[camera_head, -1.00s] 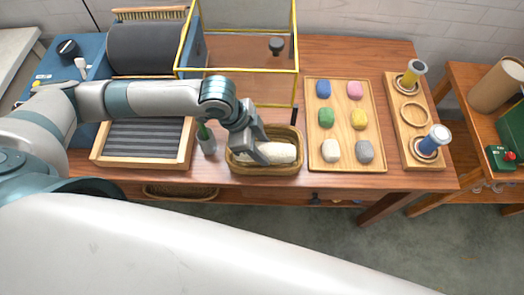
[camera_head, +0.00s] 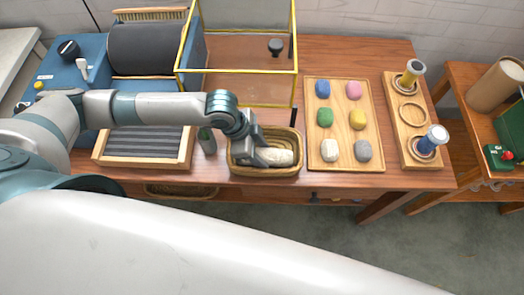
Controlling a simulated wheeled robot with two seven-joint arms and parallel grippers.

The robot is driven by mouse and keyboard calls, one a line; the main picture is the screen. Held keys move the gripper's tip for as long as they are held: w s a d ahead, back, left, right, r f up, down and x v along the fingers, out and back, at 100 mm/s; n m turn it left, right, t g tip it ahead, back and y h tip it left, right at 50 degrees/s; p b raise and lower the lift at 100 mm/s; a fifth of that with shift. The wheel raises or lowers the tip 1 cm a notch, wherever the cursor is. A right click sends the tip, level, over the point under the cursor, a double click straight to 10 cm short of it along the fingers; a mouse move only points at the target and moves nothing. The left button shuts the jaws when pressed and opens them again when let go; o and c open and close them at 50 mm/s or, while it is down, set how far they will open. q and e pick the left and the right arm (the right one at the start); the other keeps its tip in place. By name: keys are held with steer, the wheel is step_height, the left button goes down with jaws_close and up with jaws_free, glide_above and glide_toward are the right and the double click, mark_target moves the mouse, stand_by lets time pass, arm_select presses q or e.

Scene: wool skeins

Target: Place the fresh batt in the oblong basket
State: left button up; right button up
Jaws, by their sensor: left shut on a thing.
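The oblong basket (camera_head: 287,171) is a brown woven tray near the table's front edge, in the middle of the head view. A cream-white batt (camera_head: 281,157) lies lengthwise inside it, low between its walls. My left gripper (camera_head: 262,155) reaches down into the basket from the left and is shut on the left part of the batt. The fingers hide that end, and I cannot tell whether the batt rests on the basket's floor. My right gripper is not in view.
Right of the basket stands a wooden tray (camera_head: 342,168) of several coloured wool lumps, then a rack (camera_head: 421,163) with spools. A small bottle (camera_head: 207,141) stands close on the left. A yellow-edged clear case (camera_head: 236,71) and a carding drum (camera_head: 150,48) are behind.

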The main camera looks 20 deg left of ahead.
arm_select(q)
steer(key=shift+s, duration=0.1)
steer(key=o, duration=1)
steer(key=b+v, duration=0.1)
steer(key=v, duration=1.1)
steer(key=shift+r+b, duration=0.1)
steer(key=shift+b, duration=0.3)
